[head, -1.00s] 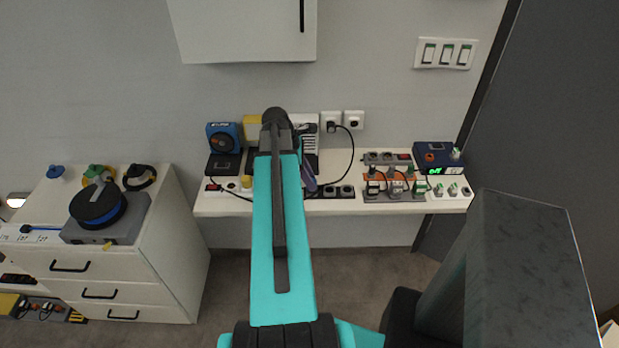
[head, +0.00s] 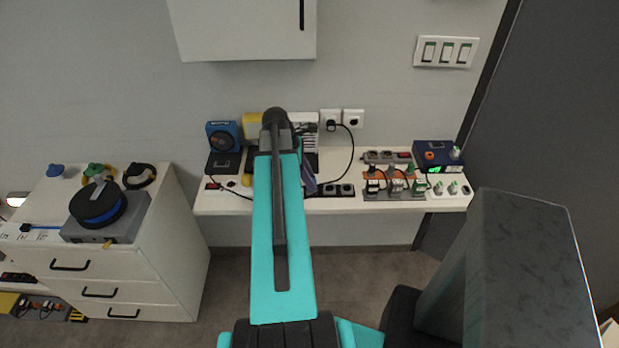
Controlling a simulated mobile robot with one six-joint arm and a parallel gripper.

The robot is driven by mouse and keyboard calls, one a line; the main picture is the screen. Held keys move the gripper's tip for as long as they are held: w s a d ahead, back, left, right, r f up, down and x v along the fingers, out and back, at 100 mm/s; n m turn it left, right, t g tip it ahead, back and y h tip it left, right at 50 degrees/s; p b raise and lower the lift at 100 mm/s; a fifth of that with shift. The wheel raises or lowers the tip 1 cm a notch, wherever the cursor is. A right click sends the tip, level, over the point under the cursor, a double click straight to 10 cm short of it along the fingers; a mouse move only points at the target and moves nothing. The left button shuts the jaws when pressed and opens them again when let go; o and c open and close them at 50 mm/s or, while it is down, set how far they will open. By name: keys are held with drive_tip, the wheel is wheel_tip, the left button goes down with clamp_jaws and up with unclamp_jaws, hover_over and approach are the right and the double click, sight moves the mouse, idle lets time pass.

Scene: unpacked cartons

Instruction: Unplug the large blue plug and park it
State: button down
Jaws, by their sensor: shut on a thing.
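A small blue piece (head: 56,171) sits at the back left of the white drawer cabinet; I cannot tell if it is the large blue plug. My teal arm runs up the middle of the head view, its dark end joint over the white shelf. My gripper's fingers and anything between them are hidden behind the arm. A slanted purple-blue piece (head: 309,179) shows just right of the arm; I cannot tell what it is or whether it is held.
The white shelf (head: 235,206) carries power strips with several plugs (head: 394,180) and a dark blue box with a green display (head: 433,155). Wall sockets (head: 342,119) are behind, one with a black plug and cable. A cable reel (head: 97,203) stands on the white cabinet (head: 150,250).

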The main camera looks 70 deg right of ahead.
drive_tip(key=c, duration=1.3)
unclamp_jaws()
drive_tip(key=shift+c, duration=0.2)
drive_tip(key=shift+r, duration=0.1)
drive_tip(key=b+v, duration=0.2)
drive_tip(key=v, duration=1.1)
drive_tip(key=shift+r, duration=0.3)
drive_tip(key=shift+w, duration=0.15)
